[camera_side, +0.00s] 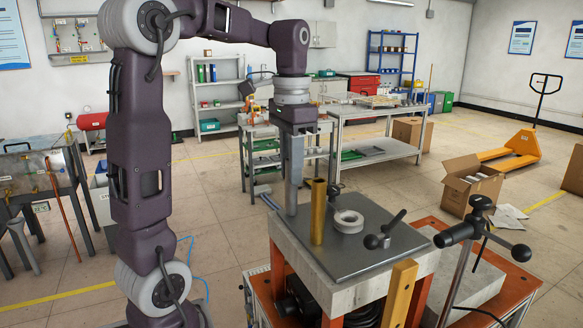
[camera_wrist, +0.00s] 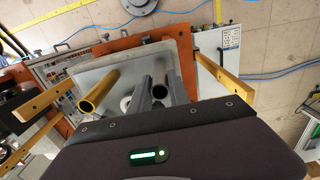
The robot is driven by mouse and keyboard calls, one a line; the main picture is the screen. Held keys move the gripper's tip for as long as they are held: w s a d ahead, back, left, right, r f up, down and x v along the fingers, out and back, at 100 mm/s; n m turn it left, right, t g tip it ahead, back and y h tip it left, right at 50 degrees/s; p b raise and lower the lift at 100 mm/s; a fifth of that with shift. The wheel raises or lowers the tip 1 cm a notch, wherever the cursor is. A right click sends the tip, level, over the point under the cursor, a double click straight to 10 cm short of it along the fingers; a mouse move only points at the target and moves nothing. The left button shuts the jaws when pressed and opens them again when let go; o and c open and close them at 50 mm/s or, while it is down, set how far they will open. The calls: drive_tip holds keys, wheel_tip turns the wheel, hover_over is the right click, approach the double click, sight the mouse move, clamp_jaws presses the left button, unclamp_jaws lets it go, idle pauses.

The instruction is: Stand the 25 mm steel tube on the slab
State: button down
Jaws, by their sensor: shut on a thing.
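My gripper (camera_side: 291,165) points straight down, shut on the grey steel tube (camera_wrist: 159,84). In the wrist view the tube's open end shows between the grey fingers. In the side view the fingers and tube merge into one upright grey shape, so I cannot separate them. Its lower end overlaps the back left part of the dark grey slab (camera_side: 365,248). I cannot tell whether the tube touches the slab. A brass-coloured tube (camera_side: 318,212) stands upright on the slab just right of my gripper; it also shows in the wrist view (camera_wrist: 98,92).
A pale ring (camera_side: 348,222) lies on the slab right of the brass tube. Clamp handles (camera_side: 385,235) stand at the slab's right side, and a yellow bar (camera_side: 400,290) rises at its front edge. The slab's front middle is bare.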

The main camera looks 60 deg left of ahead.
drive_tip(key=shift+f, duration=0.1)
drive_tip(key=c, duration=1.2)
unclamp_jaws()
drive_tip(key=shift+c, duration=0.2)
wheel_tip(320, 180, up, 12)
drive_tip(key=s+d+f+t, duration=0.5)
drive_tip(key=s+d+f, duration=0.7)
drive_tip(key=d+f, duration=0.3)
drive_tip(key=shift+s+d+f+t, duration=0.15)
drive_tip(key=shift+s+f+t, duration=0.15)
drive_tip(key=shift+f, duration=0.45)
